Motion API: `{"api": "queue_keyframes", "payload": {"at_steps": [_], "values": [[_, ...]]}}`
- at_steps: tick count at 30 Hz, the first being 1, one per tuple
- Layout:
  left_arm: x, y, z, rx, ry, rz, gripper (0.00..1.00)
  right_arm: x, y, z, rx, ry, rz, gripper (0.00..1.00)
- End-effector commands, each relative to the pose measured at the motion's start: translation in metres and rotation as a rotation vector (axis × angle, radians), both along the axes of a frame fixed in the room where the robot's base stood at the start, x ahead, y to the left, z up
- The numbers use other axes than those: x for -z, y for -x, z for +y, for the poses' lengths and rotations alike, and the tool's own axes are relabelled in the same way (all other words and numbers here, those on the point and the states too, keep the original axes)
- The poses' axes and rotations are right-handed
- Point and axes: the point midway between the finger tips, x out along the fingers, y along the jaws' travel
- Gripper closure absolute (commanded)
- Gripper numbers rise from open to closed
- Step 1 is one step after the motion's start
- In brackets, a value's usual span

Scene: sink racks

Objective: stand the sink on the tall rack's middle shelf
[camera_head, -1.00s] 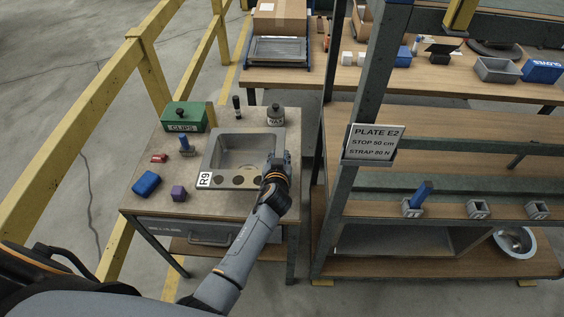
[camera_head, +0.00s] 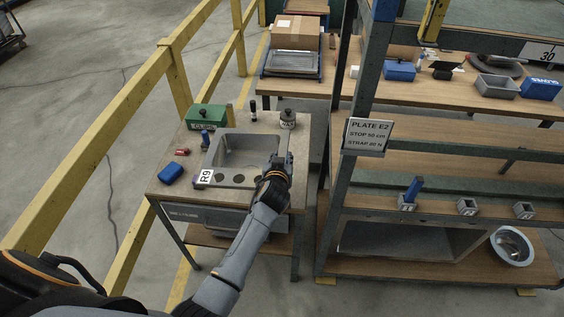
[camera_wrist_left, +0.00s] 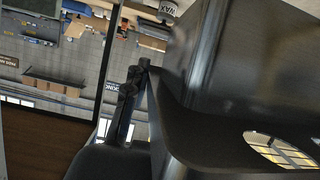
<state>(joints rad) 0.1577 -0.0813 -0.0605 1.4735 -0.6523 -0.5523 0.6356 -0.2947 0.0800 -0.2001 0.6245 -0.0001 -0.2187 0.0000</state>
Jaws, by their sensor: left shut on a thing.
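The sink (camera_head: 236,149) is a grey metal basin with a deck with round holes and a white R9 label. It lies roughly level over the small bench (camera_head: 174,190); I cannot tell its clearance. My left gripper (camera_head: 279,166) is shut on its right-hand edge. In the left wrist view the sink (camera_wrist_left: 205,120) fills the right side, against the dark gripper fingers (camera_wrist_left: 132,92). The tall rack (camera_head: 350,185) stands to the right, with a PLATE E2 sign on its post. One of its shelves (camera_head: 450,206) carries several small grey brackets, one with a blue piece. My right gripper is not in view.
A round metal bowl (camera_head: 512,246) sits low in the rack. A yellow railing (camera_head: 120,110) runs along the left.

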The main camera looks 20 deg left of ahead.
Motion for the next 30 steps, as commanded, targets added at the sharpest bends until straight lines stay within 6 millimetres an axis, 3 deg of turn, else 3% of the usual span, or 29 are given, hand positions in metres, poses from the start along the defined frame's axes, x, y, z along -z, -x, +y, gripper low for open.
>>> {"api": "queue_keyframes", "payload": {"at_steps": [15,30], "values": [[-0.038,-0.001,0.000,0.002,-0.005,-0.008,1.00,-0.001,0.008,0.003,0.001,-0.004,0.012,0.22],[-0.039,-0.001,0.000,0.003,-0.006,-0.007,1.00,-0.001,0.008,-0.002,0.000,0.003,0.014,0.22]]}}
